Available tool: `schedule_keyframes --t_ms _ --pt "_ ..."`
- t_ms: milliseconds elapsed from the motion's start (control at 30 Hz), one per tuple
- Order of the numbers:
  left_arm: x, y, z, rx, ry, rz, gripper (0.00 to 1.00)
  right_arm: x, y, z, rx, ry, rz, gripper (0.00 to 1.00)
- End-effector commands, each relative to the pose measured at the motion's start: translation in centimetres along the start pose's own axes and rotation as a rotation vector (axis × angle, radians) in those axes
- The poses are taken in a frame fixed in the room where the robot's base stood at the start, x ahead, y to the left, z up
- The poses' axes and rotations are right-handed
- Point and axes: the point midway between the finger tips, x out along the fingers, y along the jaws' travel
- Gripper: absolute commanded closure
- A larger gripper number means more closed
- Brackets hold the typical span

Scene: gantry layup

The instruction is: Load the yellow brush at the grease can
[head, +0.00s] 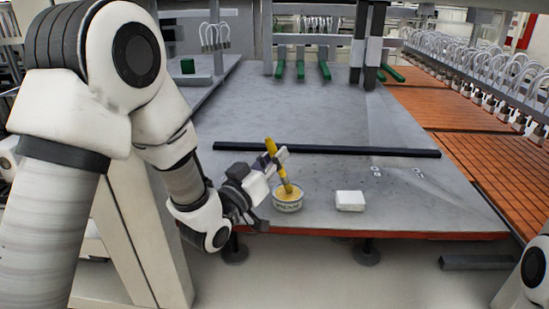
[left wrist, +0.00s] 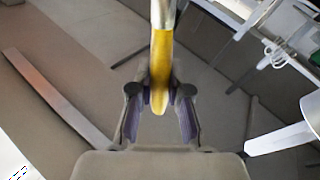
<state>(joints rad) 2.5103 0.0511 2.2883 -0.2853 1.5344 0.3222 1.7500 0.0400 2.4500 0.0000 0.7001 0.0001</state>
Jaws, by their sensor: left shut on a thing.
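The yellow brush (head: 283,176) slants down, with its lower end at the open top of the grease can (head: 288,205). The can is a small, round, pale tin with yellowish contents, near the table's front edge. Whether the bristles touch the grease is too small to tell. My left gripper (head: 275,160) is shut on the brush handle, above and slightly left of the can. In the left wrist view the yellow handle (left wrist: 161,60) runs between the two dark fingers (left wrist: 160,108), with a metal part at the top edge. My right gripper is out of view.
A small white box (head: 350,201) sits right of the can. A black bar (head: 325,149) lies across the grey table (head: 300,110) behind them. Orange slatted panels (head: 450,110) and a row of hoses stand at right. The table's middle is clear.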

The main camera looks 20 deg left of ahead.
Motion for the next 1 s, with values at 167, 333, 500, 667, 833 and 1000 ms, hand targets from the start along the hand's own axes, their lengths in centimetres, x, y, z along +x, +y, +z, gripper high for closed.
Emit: schedule_keyframes --t_ms 167,333,500,667,833,1000 --pt "-0.1 0.0 0.1 0.000 -0.004 -0.001 1.00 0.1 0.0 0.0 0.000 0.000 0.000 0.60" --pt "-0.1 0.0 0.2 -0.001 -0.004 -0.001 1.00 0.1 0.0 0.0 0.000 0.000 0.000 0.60" --pt "-0.1 0.0 0.2 -0.001 -0.005 -0.001 1.00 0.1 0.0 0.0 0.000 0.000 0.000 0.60" --pt "0.1 0.2 -0.7 0.000 -0.003 -0.001 1.00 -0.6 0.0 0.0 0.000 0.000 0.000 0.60" --pt "0.4 0.7 -2.3 0.000 -0.002 0.000 1.00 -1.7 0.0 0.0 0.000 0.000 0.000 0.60" --pt "0.8 1.2 -3.9 0.000 -0.001 0.000 1.00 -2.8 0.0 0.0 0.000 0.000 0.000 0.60"
